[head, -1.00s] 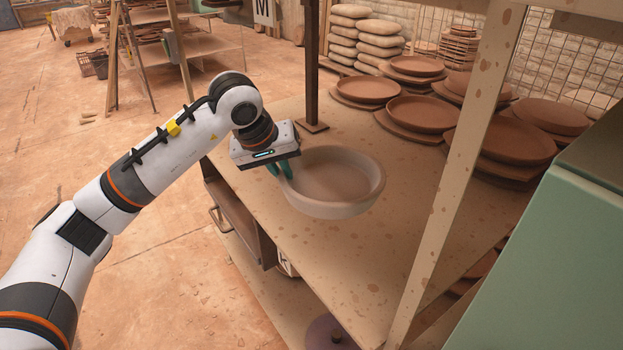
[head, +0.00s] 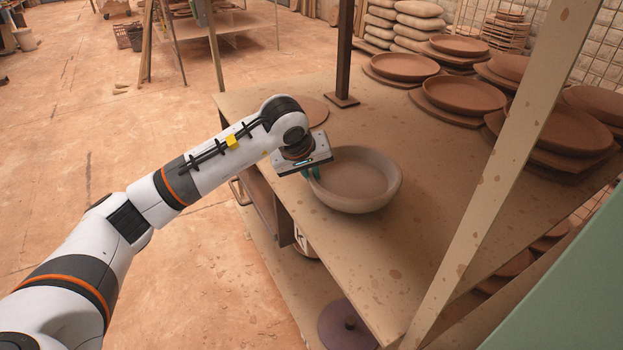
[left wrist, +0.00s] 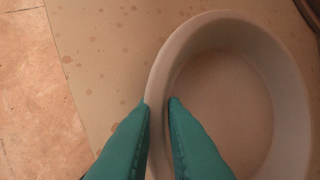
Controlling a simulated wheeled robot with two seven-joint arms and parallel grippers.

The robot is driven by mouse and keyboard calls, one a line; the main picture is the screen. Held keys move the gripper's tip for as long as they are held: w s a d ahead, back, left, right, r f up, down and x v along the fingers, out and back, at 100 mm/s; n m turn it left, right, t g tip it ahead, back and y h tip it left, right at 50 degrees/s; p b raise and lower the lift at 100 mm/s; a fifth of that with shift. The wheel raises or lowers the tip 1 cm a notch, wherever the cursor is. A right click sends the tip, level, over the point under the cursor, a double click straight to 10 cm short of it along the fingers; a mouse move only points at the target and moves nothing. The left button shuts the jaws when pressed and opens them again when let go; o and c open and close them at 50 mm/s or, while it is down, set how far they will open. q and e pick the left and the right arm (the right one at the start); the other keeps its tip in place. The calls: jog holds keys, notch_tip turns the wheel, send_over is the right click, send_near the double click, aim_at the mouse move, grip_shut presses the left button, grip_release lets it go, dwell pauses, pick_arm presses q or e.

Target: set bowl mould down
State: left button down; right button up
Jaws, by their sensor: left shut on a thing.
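The bowl mould (head: 358,181) is a round, pale beige bowl. In the head view it is over the bench top (head: 405,235), near the bench's left edge; I cannot tell whether its base touches the surface. My left gripper (head: 312,172) is shut on the bowl mould's left rim. In the left wrist view the teal fingers (left wrist: 158,105) straddle the rim of the bowl mould (left wrist: 225,95), one outside and one inside. The bowl mould looks empty and about upright. My right gripper is not in view.
Clay plates on boards (head: 464,95) fill the back right of the bench. A dark post (head: 345,50) stands behind the bowl mould. A pale slanted post (head: 500,185) crosses at the right, beside a green panel (head: 575,275). The bench front is clear.

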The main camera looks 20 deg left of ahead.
pick_arm(q)
notch_tip(320, 180, down, 2)
jog(key=shift+f, duration=0.1)
jog(key=shift+f, duration=0.2)
jog(key=c, duration=1.5)
grip_release()
